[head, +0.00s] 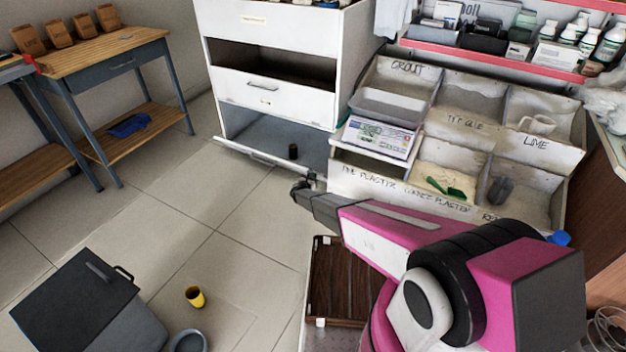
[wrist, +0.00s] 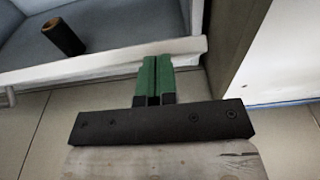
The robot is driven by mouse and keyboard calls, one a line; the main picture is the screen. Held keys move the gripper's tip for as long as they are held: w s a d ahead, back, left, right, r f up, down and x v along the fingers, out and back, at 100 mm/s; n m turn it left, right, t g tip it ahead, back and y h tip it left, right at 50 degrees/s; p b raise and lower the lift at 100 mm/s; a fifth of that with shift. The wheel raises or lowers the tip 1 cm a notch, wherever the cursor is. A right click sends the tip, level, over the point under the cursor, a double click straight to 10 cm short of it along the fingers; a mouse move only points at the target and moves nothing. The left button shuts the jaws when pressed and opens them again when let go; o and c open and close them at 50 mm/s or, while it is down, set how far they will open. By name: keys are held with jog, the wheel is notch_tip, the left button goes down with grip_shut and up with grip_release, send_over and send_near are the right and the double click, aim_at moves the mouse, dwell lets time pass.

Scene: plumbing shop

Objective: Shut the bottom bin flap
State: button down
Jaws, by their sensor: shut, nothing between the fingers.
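The white cabinet (head: 345,60) stands at the back middle with stacked bins. Its bottom bin flap (head: 262,156) hangs down and open near the floor, so the grey inside of the bottom bin (head: 270,135) shows. In the wrist view the flap's pale edge (wrist: 110,65) crosses the picture.
The middle bin (head: 275,95) above is partly open. A compartment rack (head: 460,205) stands close on the right. A yellow cup (head: 195,297) and a dark-lidded box (head: 75,295) are on the floor at the front left. The tiled floor before the cabinet is clear.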

jog(key=shift+w+d+r+g, duration=0.3)
jog(key=shift+w+r+g, duration=0.15)
jog(key=shift+w+r, duration=0.15)
jog(key=shift+w+d+r+g, duration=0.25)
jog(key=shift+w+r+g, duration=0.2)
jog(key=shift+w+r, duration=0.1)
jog(key=shift+w+d+r+g+y, duration=0.3)
jog(key=shift+w+r+g, duration=0.1)
jog(key=shift+w, duration=0.2)
jog(key=shift+w+d+r+g+y, duration=0.15)
jog(key=shift+w+r+g+y, duration=0.2)
jog(key=shift+w, duration=0.2)
jog(key=shift+w+d+r+g+y, duration=0.25)
jog(key=shift+w+g, duration=0.15)
jog(key=shift+w, duration=0.15)
jog(key=shift+w+d+r+g+y, duration=0.1)
jog(key=shift+w+r+g, duration=0.2)
jog(key=shift+w, duration=0.2)
jog(key=shift+w+d+r, duration=0.15)
jog(key=shift+w+d, duration=0.15)
jog(key=shift+w, duration=0.35)
jog(key=shift+w+d+r, duration=0.2)
jog(key=shift+w+d, duration=0.05)
jog(key=shift+w, duration=0.45)
jog(key=shift+w+d+r, duration=0.15)
jog(key=shift+w+d, duration=0.15)
jog(key=shift+w, duration=0.35)
jog(key=shift+s, duration=0.1)
